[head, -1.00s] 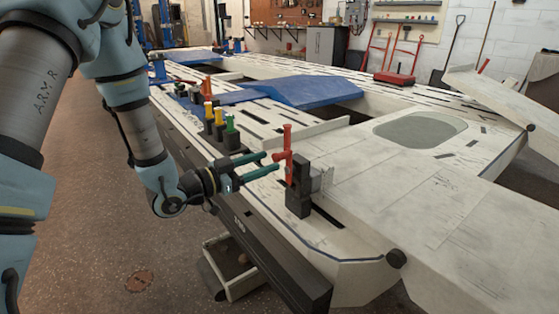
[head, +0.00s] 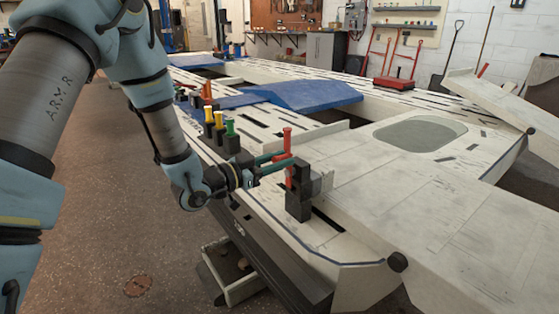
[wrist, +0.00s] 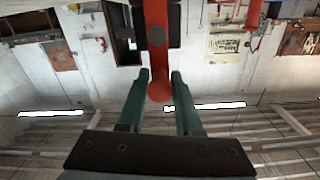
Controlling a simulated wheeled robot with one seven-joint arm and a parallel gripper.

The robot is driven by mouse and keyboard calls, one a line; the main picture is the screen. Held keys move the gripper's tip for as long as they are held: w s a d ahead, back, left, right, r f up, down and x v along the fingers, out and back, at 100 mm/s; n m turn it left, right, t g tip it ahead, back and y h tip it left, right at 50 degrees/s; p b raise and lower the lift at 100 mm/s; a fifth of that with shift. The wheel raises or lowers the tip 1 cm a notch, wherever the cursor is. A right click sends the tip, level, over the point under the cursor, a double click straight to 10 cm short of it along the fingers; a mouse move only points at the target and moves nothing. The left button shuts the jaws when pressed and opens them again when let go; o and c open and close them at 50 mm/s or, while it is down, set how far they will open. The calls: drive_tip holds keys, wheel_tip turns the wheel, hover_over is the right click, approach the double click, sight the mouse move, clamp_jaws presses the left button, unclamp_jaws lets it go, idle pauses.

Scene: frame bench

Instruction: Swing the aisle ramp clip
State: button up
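The clip with a red lever (head: 288,139) and black block (head: 298,197) stands on the near edge of the white bench deck (head: 352,193). Its lever is upright. My gripper (head: 288,161) reaches in from the left, with its green fingers at the lever just below its top. In the wrist view my gripper (wrist: 160,77) has its two fingers apart, one on each side of the red lever (wrist: 158,60). The lever's round end lies between them, with gaps beside it. Contact farther up the lever is unclear.
Clips with green (head: 230,127), yellow (head: 218,118) and orange (head: 208,88) tops stand along the bench edge behind my gripper. A blue ramp (head: 300,91) lies farther back. A low bin (head: 236,286) is on the floor under the bench.

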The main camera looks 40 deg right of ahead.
clamp_jaws()
drive_tip(key=shift+w+n+p, duration=0.3)
drive_tip(key=shift+n+p, duration=0.2)
drive_tip(key=w+f+n+p, duration=0.4)
drive_tip(key=n+p, duration=0.4)
drive_tip(key=n, duration=0.7)
drive_tip(key=shift+w, duration=0.25)
drive_tip(key=shift+f, duration=0.15)
idle(0.5)
